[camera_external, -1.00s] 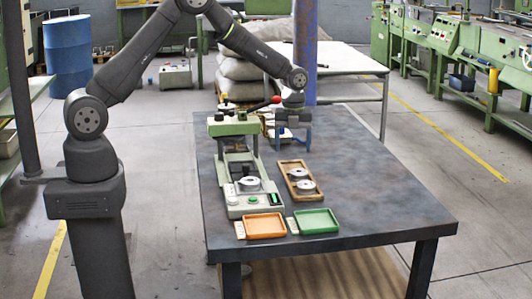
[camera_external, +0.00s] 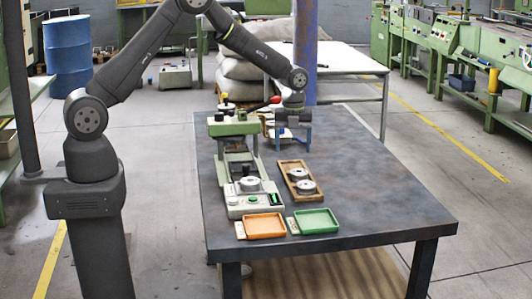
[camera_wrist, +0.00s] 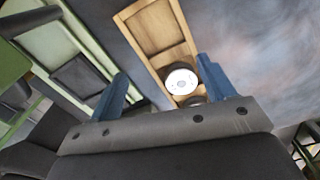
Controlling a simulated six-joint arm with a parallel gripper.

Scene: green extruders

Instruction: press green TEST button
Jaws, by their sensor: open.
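The test machine (camera_external: 238,150) is a pale green press at the left of the dark table. A round green button (camera_external: 253,199) sits on its front panel, beside a dark green display. A silver disc (camera_external: 250,184) rests on the machine above the panel. My gripper (camera_external: 293,146) has blue fingers and hangs behind the wooden tray, right of the press column. It is open and empty, away from the button. In the wrist view my gripper (camera_wrist: 163,82) shows its two fingers apart; the button is not seen there.
A wooden tray (camera_external: 284,165) with silver discs stands right of the press; it also shows in the wrist view (camera_wrist: 130,17). Orange (camera_external: 282,226) and green (camera_external: 337,220) trays lie in front. The table's right side is clear. A blue post rises behind.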

